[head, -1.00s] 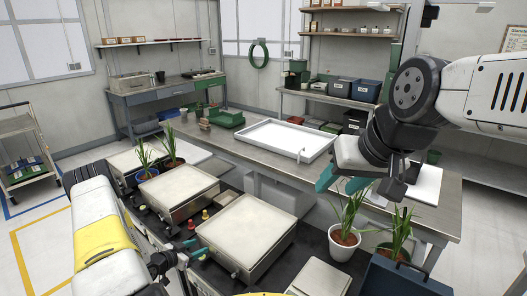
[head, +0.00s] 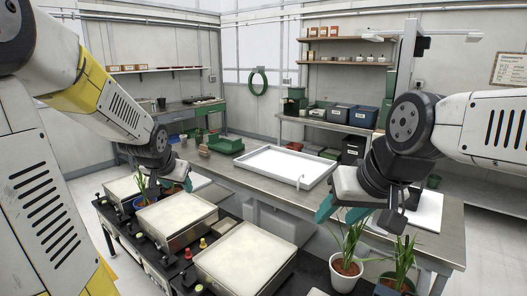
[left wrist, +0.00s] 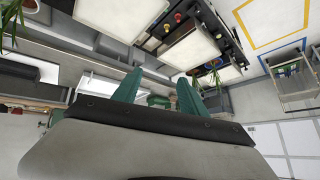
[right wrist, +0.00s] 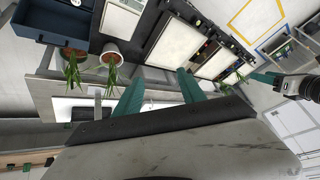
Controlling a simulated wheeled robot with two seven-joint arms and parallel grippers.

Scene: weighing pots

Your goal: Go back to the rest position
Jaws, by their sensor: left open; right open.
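My left gripper (head: 165,184) is raised at the left in the head view, over the far end of the scale bench near a potted plant. Its two teal fingers stand apart and empty in the left wrist view (left wrist: 158,90). My right gripper (head: 335,207) hangs at the right in the head view, above the bench edge and close to a plant in a white pot (head: 346,272). Its teal fingers are apart with nothing between them in the right wrist view (right wrist: 160,92).
Scales with pale plates (head: 246,258) line the dark bench, with red and yellow knobs (head: 203,243) between them. A plant in a blue pot (head: 140,202) stands at the bench's far end. A white tray (head: 284,167) lies on the long table behind. A blue bin (right wrist: 52,22) shows in the right wrist view.

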